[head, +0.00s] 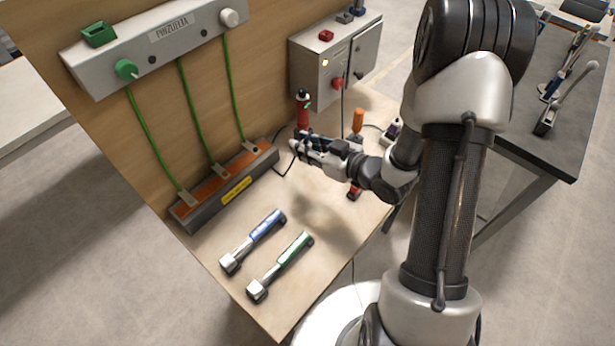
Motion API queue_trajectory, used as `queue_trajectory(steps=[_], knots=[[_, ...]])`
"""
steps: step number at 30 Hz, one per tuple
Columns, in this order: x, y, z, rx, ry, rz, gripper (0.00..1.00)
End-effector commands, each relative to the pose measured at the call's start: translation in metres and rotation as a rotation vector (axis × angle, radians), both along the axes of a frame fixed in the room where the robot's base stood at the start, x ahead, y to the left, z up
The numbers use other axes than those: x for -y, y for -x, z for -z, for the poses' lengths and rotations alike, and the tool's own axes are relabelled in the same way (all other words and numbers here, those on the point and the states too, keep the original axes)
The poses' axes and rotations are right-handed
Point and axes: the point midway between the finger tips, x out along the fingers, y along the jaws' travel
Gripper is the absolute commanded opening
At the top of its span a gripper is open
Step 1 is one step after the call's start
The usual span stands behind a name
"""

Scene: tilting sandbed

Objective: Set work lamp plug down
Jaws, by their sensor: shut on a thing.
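My gripper (298,144) is over the wooden worktop (325,222), near the orange-topped grey bar. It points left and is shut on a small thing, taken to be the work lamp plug. The fingers hide most of the plug, so its shape and tilt cannot be made out. A thin black cable (284,172) loops beside the fingertips. I cannot tell whether the plug touches the worktop. A red bottle-like thing with a black top (303,110) stands upright just behind the gripper.
The grey bar (222,190) has green cables rising to a white panel (165,42). A control box (318,82) stands behind. An orange-handled tool (357,120) is close to my wrist. Blue (254,240) and green (280,266) handled tools lie in front, with bare worktop to their right.

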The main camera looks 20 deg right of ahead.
Motion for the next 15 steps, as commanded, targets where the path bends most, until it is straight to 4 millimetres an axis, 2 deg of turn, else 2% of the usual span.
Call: queue_trajectory(steps=[1,7,10,15], knots=[[0.0,0.0,0.02,-0.003,-0.003,0.0,0.0],[-0.001,0.0,0.07,-0.003,-0.002,0.0,0.0],[0.0,0.0,0.086,0.0,0.0,0.0,0.0],[0.0,-0.001,0.097,0.002,0.0,0.001,0.0]])
